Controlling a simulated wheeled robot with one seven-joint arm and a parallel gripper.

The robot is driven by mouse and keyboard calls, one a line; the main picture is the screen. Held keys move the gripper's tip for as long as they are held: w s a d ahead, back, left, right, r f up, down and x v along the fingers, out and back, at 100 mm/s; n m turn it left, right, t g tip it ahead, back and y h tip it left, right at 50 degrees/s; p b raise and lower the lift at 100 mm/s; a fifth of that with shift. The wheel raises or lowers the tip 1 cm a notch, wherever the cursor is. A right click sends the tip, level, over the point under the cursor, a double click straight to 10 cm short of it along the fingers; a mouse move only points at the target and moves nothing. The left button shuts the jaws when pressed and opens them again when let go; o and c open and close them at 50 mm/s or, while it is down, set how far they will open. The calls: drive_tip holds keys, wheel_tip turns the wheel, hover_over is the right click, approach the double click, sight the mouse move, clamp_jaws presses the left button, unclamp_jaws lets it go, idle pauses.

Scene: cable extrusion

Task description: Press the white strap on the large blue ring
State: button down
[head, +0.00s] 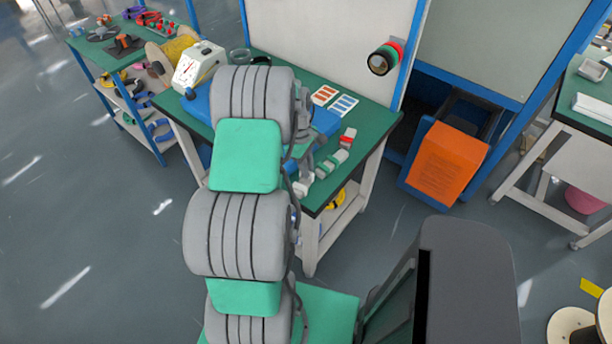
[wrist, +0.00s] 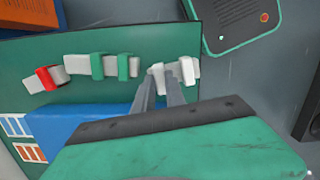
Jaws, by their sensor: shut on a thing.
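A pale holder with white straps (wrist: 190,69) lies on the green table top, near its edge. My gripper (wrist: 165,70) reaches down to the left part of this holder in the wrist view. Its fingers are close together and shut on a white strap there; they partly hide it. In the head view the white-strapped piece (head: 302,187) shows beside my arm, which hides most of the gripper area.
Beside the white piece lie a piece with green straps (wrist: 110,66) and one with a red strap (wrist: 47,78). A blue block (wrist: 75,133) stands close by on the table. An orange bin (head: 446,160) is at right.

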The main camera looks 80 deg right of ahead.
wheel_tip(320, 180, up, 6)
drive_tip(key=p, duration=0.3)
drive_tip(key=shift+r+p, duration=0.15)
drive_tip(key=shift+p, duration=0.25)
